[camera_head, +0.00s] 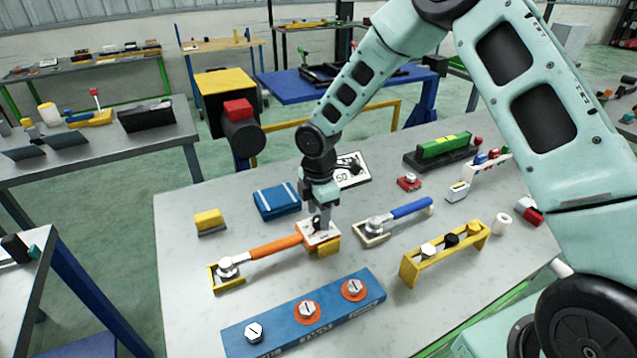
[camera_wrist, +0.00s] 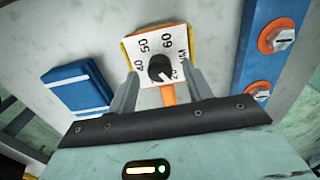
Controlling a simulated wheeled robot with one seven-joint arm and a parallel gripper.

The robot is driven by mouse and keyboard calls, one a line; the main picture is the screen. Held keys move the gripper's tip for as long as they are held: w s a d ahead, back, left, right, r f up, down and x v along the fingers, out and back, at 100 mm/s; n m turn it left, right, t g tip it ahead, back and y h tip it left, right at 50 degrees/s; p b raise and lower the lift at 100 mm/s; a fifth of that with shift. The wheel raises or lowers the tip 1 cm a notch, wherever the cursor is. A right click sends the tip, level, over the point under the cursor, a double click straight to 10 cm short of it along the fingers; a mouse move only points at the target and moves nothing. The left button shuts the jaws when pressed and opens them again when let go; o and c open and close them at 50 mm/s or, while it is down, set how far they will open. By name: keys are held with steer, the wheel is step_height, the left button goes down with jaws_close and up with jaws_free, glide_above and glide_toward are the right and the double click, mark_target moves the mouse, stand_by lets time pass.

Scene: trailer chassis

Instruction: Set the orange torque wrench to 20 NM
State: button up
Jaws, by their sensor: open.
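The orange torque wrench (camera_head: 275,246) lies on the grey workbench, its head in a yellow cradle (camera_head: 228,286) at left. Its white dial plate (camera_head: 321,236) is at the right end, on a yellow block. In the wrist view the dial plate (camera_wrist: 147,45) shows 40, 50 and 60, with NM lettering at right. Its black round knob (camera_wrist: 159,67) has a pale mark at lower right; the number there is partly hidden. My gripper (camera_head: 318,219) points down over the dial. In the wrist view my gripper (camera_wrist: 160,72) is open, one finger on each side of the knob; contact is unclear.
A blue-handled wrench (camera_head: 411,208) lies to the right. A blue rail (camera_head: 277,325) with several bolts is in front, and a yellow rack (camera_head: 446,256) stands at right. A blue box (camera_head: 276,201) and a yellow block (camera_head: 209,221) sit behind the orange handle.

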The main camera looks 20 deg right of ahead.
mark_target(319, 219)
step_height(319, 219, up, 16)
steer(key=b, duration=0.2)
stand_by(0.4)
steer(key=s+a+m, duration=0.2)
steer(key=s+a, duration=0.2)
steer(key=s, duration=0.4)
steer(key=s+a+m, duration=0.3)
steer(key=s+a, duration=0.1)
steer(key=s, duration=0.4)
steer(key=s+d+m+b, duration=0.1)
steer(key=s+m, duration=0.5)
steer(key=s, duration=0.9)
steer(key=shift+s+d+f+m+y, duration=0.2)
steer(key=shift+s+f+m+y, duration=0.1)
steer(key=shift+f, duration=0.15)
stand_by(0.5)
